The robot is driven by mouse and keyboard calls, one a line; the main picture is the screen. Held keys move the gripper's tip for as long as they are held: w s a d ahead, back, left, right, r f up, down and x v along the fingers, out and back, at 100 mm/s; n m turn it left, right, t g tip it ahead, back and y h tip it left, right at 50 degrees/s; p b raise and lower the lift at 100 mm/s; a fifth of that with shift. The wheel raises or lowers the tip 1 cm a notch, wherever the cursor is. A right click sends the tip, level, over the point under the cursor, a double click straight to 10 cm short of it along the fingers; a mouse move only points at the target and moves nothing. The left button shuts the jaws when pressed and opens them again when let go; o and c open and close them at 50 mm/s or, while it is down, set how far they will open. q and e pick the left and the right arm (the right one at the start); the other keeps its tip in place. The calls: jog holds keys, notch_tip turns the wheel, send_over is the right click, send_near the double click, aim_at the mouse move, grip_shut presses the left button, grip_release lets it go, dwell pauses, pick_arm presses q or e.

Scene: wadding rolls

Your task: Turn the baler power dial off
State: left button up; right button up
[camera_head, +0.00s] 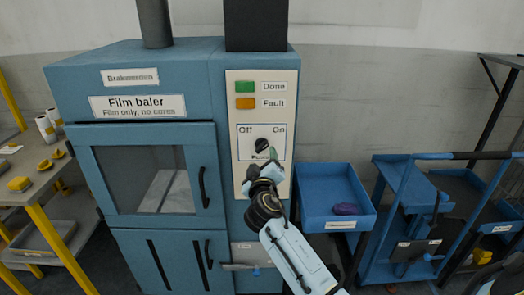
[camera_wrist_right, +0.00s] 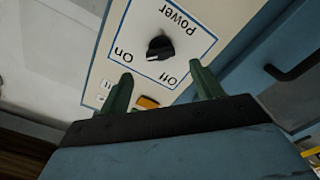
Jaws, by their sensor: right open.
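The black power dial (camera_head: 262,144) sits in a blue-outlined box on the baler's pale control panel (camera_head: 236,115), between the printed words Off on the left and On on the right. In the right wrist view the dial (camera_wrist_right: 160,48) and its labels show upside down. My right gripper (camera_head: 264,162) is just below and in front of the dial. In the wrist view its two green fingers (camera_wrist_right: 162,73) are spread apart and empty, with the dial beyond the gap between them. The left gripper is out of view.
The blue film baler (camera_head: 215,70) has a closed windowed door (camera_head: 102,165) with a dark handle. A blue bin (camera_head: 310,205) with a purple item stands right of it, and a blue cart (camera_head: 385,185) farther right. A workbench (camera_head: 40,175) stands at left.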

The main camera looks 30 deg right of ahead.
aim_at(262, 149)
jog(key=x, duration=0.7)
jog(key=c, duration=1)
